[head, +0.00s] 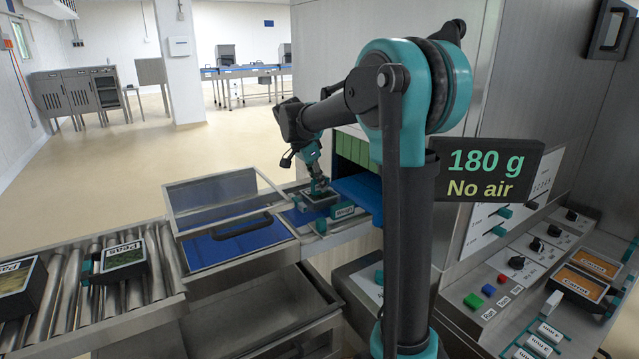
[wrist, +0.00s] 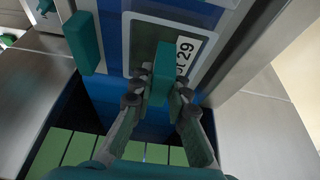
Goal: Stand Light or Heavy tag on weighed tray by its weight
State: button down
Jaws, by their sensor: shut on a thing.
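My gripper (head: 318,186) is shut on a teal upright block (wrist: 162,72), which shows between the fingertips (wrist: 160,92) in the wrist view. No lettering shows on this side of it, so I cannot read whether it is the Light or Heavy tag. Contact with the tray is unclear. The display (head: 487,174) reads 180 g, No air.
The tray is beside a blue belt (head: 362,191) leading into the machine. Carrot trays (head: 578,286) and white-labelled tags (head: 538,346) lie at the right.

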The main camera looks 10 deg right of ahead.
jog(key=c, duration=1.5)
grip_release()
jog(key=v, duration=1.2)
jog(key=shift+s, duration=0.2)
